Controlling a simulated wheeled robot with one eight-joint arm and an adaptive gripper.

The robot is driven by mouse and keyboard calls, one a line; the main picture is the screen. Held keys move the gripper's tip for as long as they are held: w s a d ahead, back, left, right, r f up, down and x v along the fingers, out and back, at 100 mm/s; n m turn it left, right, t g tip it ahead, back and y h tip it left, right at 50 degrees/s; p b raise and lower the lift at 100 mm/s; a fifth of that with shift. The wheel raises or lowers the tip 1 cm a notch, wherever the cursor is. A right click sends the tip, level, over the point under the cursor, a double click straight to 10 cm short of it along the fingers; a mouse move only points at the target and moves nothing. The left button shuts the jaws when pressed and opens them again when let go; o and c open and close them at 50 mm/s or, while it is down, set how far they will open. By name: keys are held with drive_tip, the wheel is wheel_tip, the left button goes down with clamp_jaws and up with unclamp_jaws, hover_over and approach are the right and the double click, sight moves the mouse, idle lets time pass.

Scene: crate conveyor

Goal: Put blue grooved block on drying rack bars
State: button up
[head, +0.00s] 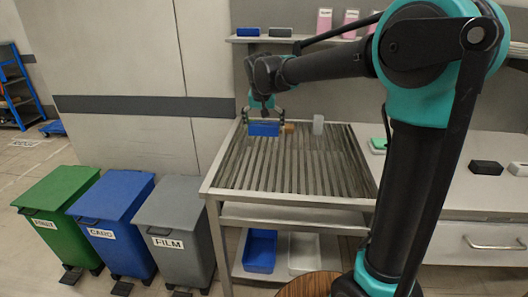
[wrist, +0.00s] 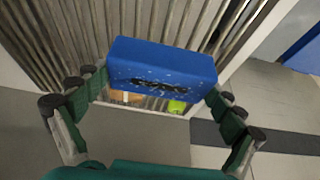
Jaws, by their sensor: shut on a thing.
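The blue block (head: 264,129) is between the fingers of my gripper (head: 265,117), over the far left part of the drying rack bars (head: 290,170). In the wrist view the blue block (wrist: 162,68) spans my gripper (wrist: 154,88), one finger at each end. Its near face has a dark, light-speckled marking; I cannot clearly make out grooves. The bars also show behind the block in the wrist view (wrist: 60,40). I cannot tell whether the block touches the bars or hangs just above them.
A brown block (head: 289,127) and a pale grey cup-like piece (head: 318,124) stand at the rack's back edge, close right of the held block. A wall shelf (head: 262,39) is above. Green (head: 55,195), blue (head: 112,205) and grey bins (head: 176,215) stand left. The bars in front are clear.

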wheel_tip(320, 180, down, 11)
drive_tip(key=shift+d+f, duration=0.1)
idle(0.3)
drive_tip(key=o, duration=1.2)
drive_tip(key=shift+f, duration=0.1)
drive_tip(key=v, duration=1.2)
drive_tip(key=shift+s, duration=0.15)
